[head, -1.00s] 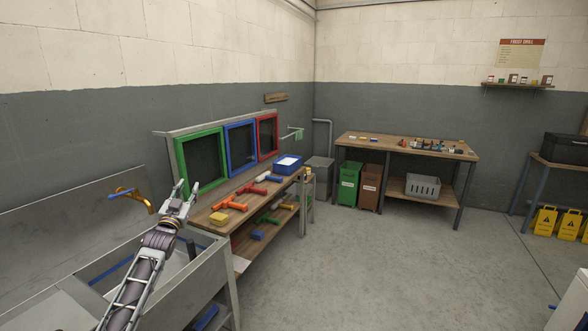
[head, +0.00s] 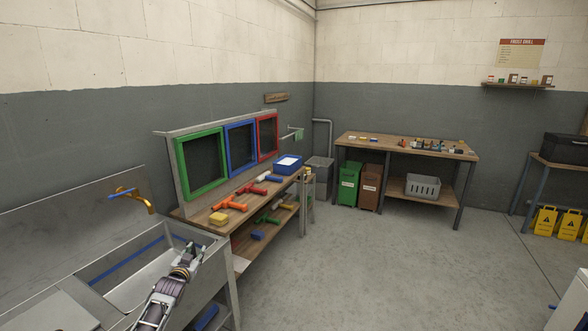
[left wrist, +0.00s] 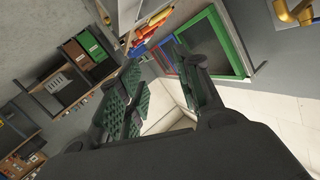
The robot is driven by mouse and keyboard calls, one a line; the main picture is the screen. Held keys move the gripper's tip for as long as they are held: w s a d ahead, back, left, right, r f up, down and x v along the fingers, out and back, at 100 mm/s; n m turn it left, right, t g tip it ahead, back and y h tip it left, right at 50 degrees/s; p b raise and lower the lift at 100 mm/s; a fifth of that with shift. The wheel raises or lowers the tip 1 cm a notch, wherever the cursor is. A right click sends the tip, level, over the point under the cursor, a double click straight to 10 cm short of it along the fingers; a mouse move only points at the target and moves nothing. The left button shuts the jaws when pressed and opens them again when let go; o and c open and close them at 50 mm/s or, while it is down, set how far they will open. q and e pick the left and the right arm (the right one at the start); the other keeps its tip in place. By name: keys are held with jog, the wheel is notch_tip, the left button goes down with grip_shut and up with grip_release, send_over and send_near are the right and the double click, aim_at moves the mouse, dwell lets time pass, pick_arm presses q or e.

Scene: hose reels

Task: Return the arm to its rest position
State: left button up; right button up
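My left arm comes in from the bottom left in the head view, over the front of the metal sink (head: 190,296). My left gripper (head: 188,246) is above the sink's right side, apart from the bench. In the left wrist view its two fingers (left wrist: 165,100) stand apart with nothing between them. My right gripper and right arm are not in view.
A brass tap with a blue handle (head: 135,198) is above the sink. The wooden bench (head: 262,207) holds colored squeegees and a yellow sponge (head: 219,218). Green, blue and red frames (head: 203,163) stand behind it. The floor (head: 370,260) to the right is clear.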

pick_arm(q)
jog(key=s+d+f+g, duration=0.15)
jog(key=s+f, duration=0.45)
jog(key=f, duration=0.6)
jog(key=s+d+f+g, duration=0.1)
jog(key=s+f+g, duration=0.35)
jog(key=f, duration=0.75)
jog(key=s+d+f+g, duration=0.2)
jog(key=s+d+f, duration=0.1)
jog(key=s+f, duration=1.55)
jog(key=s+d+f+g, duration=0.2)
jog(key=s+f, duration=0.3)
jog(key=s, duration=1)
jog(key=s+d+f+g, duration=0.2)
jog(key=s+f, duration=0.4)
jog(key=s, duration=0.9)
jog(key=s+d+f+g+h, duration=0.1)
jog(key=s+f, duration=0.5)
jog(key=s, duration=0.9)
jog(key=shift+d+n+g, duration=0.3)
jog(key=shift+d+g, duration=0.3)
jog(key=shift+g, duration=0.3)
jog(key=shift+s, duration=0.15)
